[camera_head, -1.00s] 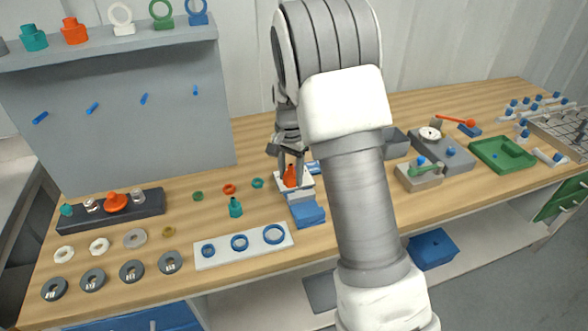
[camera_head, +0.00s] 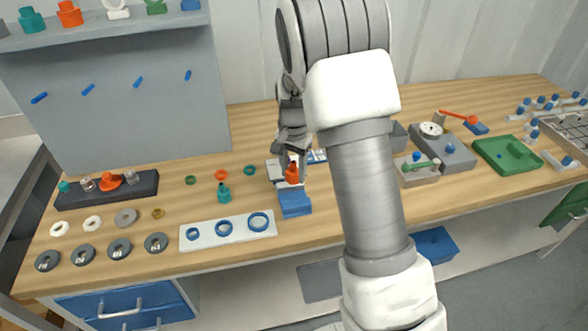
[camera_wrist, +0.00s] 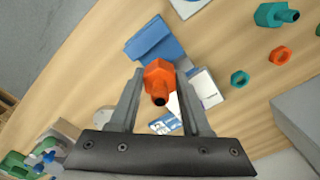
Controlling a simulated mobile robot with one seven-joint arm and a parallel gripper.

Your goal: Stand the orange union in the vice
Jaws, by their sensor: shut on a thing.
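A teal union (camera_head: 224,193) and small rings (camera_head: 222,174) stand left of the vice. A white plate with blue rings (camera_head: 205,239) lies in front. A dark rack (camera_head: 70,199) stands at the left. A grey box with a dial (camera_head: 445,152) and a green tray (camera_head: 490,160) are on the right.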

